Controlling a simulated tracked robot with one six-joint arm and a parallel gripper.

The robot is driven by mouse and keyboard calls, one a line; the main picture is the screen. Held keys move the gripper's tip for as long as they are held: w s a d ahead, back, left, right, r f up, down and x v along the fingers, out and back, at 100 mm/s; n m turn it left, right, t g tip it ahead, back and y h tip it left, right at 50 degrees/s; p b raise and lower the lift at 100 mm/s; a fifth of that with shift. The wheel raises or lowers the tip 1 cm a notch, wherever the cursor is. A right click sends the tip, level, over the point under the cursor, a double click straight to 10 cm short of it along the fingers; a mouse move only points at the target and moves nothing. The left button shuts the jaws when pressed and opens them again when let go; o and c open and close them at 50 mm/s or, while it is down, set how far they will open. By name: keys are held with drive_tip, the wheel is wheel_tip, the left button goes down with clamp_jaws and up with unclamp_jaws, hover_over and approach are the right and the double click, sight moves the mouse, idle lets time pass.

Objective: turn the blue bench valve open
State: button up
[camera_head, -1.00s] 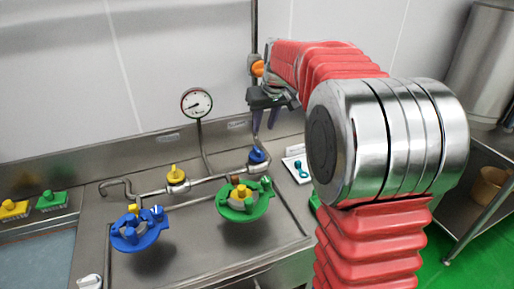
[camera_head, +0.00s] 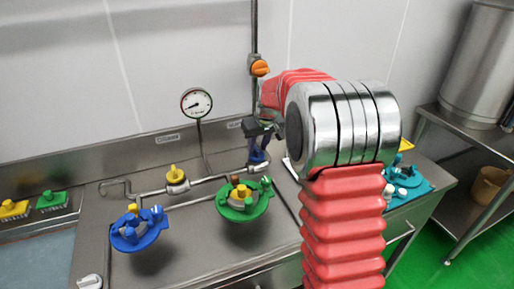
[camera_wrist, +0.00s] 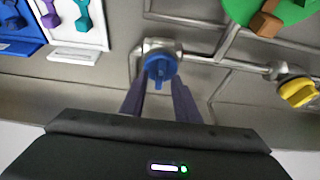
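The blue bench valve (camera_wrist: 160,68) is a round blue knob with a raised bar on a metal pipe. In the head view the blue valve (camera_head: 258,157) is at the right end of the pipe run, partly hidden by my fingers. My gripper (camera_wrist: 161,90) has two dark fingers pointing at the valve, one on each side of it in the wrist view, with a gap between them. In the head view my gripper (camera_head: 254,146) is right over the valve. I cannot tell whether the fingers touch it.
A yellow valve (camera_head: 176,181) sits left on the same pipe, which also shows in the wrist view (camera_wrist: 297,92). A green fixture (camera_head: 243,205) and a blue fixture (camera_head: 138,232) stand in front. A pressure gauge (camera_head: 196,103) stands behind.

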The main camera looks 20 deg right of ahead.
drive_tip(key=shift+w+f, duration=0.25)
drive_tip(key=shift+f, duration=0.25)
drive_tip(key=shift+c, duration=0.6)
clamp_jaws()
drive_tip(key=shift+a, duration=0.1)
